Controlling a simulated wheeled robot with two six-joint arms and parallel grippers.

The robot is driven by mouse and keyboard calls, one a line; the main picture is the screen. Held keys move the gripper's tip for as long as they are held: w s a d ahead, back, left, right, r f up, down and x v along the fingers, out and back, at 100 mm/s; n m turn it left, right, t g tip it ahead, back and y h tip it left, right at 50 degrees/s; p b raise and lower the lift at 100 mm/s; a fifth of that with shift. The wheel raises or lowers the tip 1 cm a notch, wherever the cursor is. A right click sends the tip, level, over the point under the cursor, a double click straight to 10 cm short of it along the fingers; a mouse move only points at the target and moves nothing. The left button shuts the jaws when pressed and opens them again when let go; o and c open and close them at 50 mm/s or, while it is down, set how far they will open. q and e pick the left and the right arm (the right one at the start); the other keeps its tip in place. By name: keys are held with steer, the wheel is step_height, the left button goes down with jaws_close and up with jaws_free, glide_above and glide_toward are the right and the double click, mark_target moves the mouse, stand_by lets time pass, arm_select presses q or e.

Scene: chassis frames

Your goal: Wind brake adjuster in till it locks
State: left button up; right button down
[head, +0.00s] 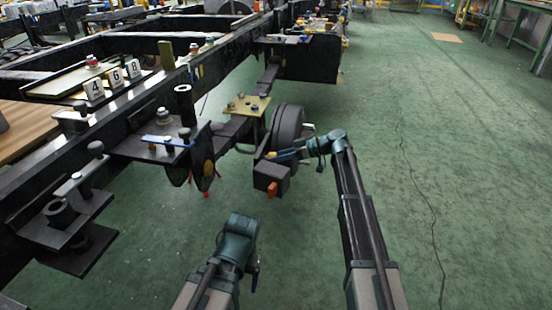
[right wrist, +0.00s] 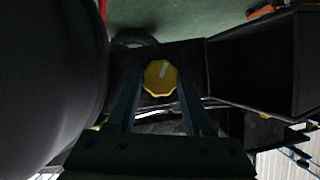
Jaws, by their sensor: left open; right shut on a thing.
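The brake adjuster is a yellow scalloped knob (right wrist: 160,77) with a white mark, seen in the right wrist view on a dark bracket. My right gripper (right wrist: 161,88) has its two fingers on either side of the knob and is shut on it. In the head view this gripper (head: 285,155) reaches in beside the black wheel drum (head: 288,125), and the knob is mostly hidden there. My left gripper (head: 254,278) hangs low over the floor, apart from the chassis. It is open and empty, though its fingers show only small.
The black chassis frame (head: 225,52) runs along the left with brackets and bolts. A dark box (head: 270,177) with an orange tab sits just below my right gripper. The green floor (head: 440,130) on the right is clear.

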steer(key=shift+w+d+m, duration=0.1)
steer(key=shift+m, duration=0.4)
steer(key=shift+g, duration=0.3)
stand_by(0.9)
steer(key=shift+c, duration=1.5)
jaws_free()
steer(key=p+v, duration=0.4)
steer(key=v, duration=0.9)
steer(key=shift+d+p, duration=0.35)
steer(key=shift+d, duration=0.05)
